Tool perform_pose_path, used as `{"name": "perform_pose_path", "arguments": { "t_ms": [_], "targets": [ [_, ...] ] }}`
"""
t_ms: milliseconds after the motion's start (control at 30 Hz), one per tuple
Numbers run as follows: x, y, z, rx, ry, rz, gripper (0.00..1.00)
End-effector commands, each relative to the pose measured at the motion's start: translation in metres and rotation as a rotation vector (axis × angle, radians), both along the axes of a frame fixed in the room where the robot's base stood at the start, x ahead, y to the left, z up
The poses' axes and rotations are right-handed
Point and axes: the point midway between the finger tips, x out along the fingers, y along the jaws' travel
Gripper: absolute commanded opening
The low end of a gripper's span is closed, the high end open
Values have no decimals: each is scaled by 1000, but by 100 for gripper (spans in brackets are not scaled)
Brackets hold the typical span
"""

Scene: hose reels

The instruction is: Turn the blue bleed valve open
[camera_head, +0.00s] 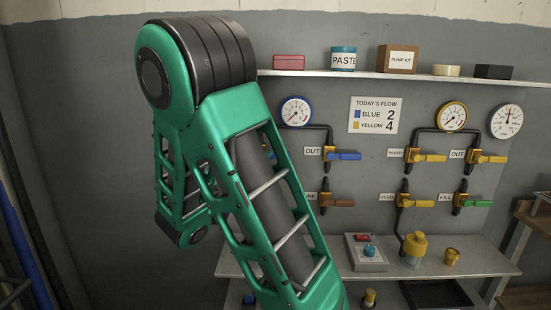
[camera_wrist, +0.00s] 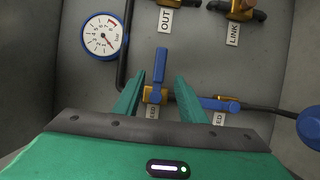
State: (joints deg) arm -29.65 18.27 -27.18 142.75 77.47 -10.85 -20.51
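In the wrist view, the blue bleed valve (camera_wrist: 160,66) has a brass body and a blue lever pointing up in the picture. Its label, partly hidden, ends in "EED" (camera_wrist: 153,112). My gripper (camera_wrist: 160,78) is open, with one green finger on each side of the valve. I see gaps between the fingers and the lever. A second blue lever (camera_wrist: 220,104) lies to the right, outside the right finger, by another label ending in "EED". In the head view my arm hides my gripper and most of the bleed valve.
A blue-rimmed gauge (camera_wrist: 102,36) and a dark pipe (camera_wrist: 126,50) are left of my gripper. A blue round part (camera_wrist: 311,128) is at far right. In the head view, the blue OUT lever (camera_head: 344,156) and yellow-side valves are right of my arm, above a bench (camera_head: 490,262).

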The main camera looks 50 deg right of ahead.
Motion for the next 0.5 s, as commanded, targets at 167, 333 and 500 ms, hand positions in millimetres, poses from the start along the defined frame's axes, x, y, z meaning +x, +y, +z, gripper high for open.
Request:
{"name": "perform_pose_path", "arguments": {
  "t_ms": [167, 333, 500],
  "targets": [
    [7, -30, 0, 1, -3, -8, 38],
    [16, -59, 0, 2, -4, -8, 38],
    [23, -81, 0, 3, -3, -8, 38]
  ]
}}
